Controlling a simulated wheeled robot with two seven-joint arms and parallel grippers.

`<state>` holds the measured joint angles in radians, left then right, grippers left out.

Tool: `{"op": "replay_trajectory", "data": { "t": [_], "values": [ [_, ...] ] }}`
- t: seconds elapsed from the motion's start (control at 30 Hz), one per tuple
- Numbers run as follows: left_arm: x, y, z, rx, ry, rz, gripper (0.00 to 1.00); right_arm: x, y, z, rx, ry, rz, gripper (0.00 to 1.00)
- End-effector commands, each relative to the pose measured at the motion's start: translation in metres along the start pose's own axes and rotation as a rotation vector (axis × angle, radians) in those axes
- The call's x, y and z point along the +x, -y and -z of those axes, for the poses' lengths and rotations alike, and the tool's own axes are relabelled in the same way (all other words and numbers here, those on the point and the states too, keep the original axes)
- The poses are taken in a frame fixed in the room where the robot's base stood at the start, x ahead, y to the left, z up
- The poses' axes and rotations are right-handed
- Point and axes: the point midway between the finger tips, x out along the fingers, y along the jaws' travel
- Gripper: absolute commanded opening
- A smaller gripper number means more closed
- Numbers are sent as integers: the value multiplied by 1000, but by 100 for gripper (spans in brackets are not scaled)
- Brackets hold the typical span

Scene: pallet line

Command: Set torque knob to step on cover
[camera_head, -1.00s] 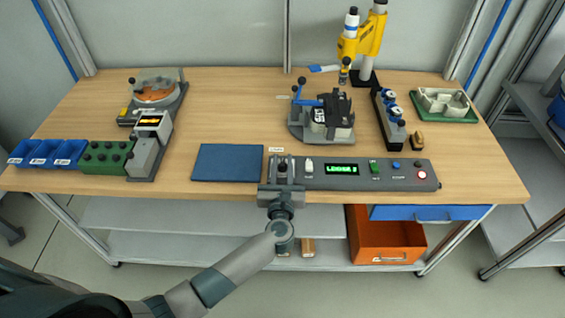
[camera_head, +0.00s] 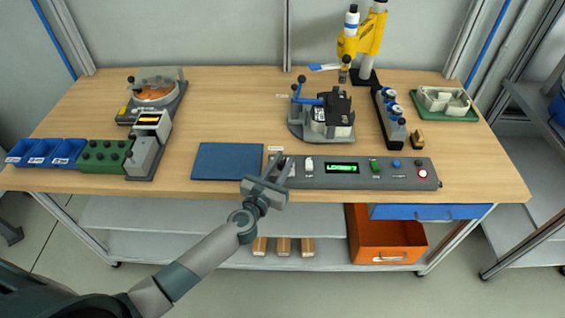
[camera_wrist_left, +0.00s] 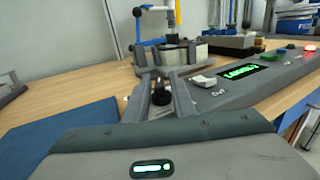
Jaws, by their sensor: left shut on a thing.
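The control panel (camera_head: 320,183) is a grey strip along the front edge of the bench. The torque knob (camera_wrist_left: 160,93) is a small dark knob at the panel's left end. My left gripper (camera_head: 280,167) is shut on this knob, with one finger on each side in the left wrist view (camera_wrist_left: 161,90). Its wrist is twisted and comes in from the front left. The knob's scale and pointer are hidden or too small to read. The panel's green display (camera_head: 342,168) is lit, its text too small to read for sure. My right gripper is not in view.
A blue mat (camera_head: 227,161) lies left of the panel. A fixture with a blue clamp (camera_head: 322,112) stands behind it. A green button (camera_head: 375,164), blue button (camera_head: 396,163) and lit red button (camera_head: 422,174) sit to the right. An orange bin (camera_head: 385,252) is below the bench.

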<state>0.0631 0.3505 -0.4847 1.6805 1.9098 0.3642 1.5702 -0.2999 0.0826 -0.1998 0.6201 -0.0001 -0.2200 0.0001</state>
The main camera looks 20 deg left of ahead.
Motion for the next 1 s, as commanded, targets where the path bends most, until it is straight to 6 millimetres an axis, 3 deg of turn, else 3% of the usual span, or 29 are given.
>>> {"op": "replay_trajectory", "data": {
  "t": [0.4, 0.93, 0.97, 1.0],
  "values": [
    [0, 0, 1, 0, 1, 250, 1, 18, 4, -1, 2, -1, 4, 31],
    [0, 1, 0, -1, 1, 291, 1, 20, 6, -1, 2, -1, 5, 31],
    [0, 1, 0, -1, 1, 290, 26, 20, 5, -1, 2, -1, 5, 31],
    [0, 1, 0, -1, 1, 290, 30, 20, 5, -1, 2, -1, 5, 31]
  ]
}}
